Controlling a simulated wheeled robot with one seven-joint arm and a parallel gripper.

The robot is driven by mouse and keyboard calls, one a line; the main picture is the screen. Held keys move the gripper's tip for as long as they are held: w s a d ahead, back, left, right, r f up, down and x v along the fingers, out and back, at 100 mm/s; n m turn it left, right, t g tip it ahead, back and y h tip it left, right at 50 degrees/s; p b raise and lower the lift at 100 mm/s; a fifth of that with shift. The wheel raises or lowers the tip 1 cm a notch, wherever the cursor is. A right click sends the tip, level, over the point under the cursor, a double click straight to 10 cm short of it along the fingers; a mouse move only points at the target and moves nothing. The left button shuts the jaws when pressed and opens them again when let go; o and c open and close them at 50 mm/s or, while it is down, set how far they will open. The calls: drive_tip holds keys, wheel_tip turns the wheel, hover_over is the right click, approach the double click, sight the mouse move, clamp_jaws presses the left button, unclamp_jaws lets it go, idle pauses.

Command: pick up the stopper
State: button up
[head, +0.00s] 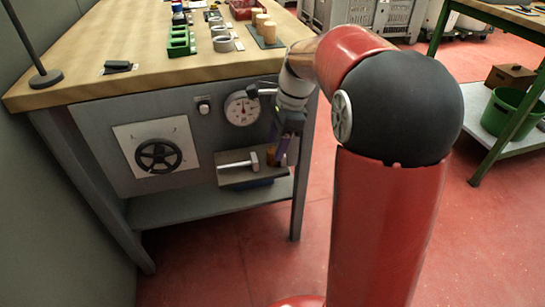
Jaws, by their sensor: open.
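Pale cork-coloured cylinders, which look like stoppers, stand upright on a dark mat (281,42) near the right edge of the bench top; the nearer one (269,33) is the plainest. A smaller brown piece (271,156) is at a low grey ledge on the bench front; I cannot tell if it is a stopper. My gripper (281,150) hangs down in front of the bench, below the top's edge, close beside this brown piece. Its jaws are open. The fingers are small and dark here, and I cannot tell whether they touch the piece or stand around it.
The grey ledge (236,184) holds a pale metal handle-like part (238,164). The bench front carries a dial gauge (242,108) and a black handwheel (158,155). A green block (180,45) and several rings stand on the wooden top (75,45).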

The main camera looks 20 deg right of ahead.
sight(274, 149)
drive_tip(key=x, duration=0.4)
drive_tip(key=shift+s, duration=0.1)
drive_tip(key=shift+r, duration=0.1)
drive_tip(key=c, duration=1.1)
drive_tip(key=shift+r, duration=0.1)
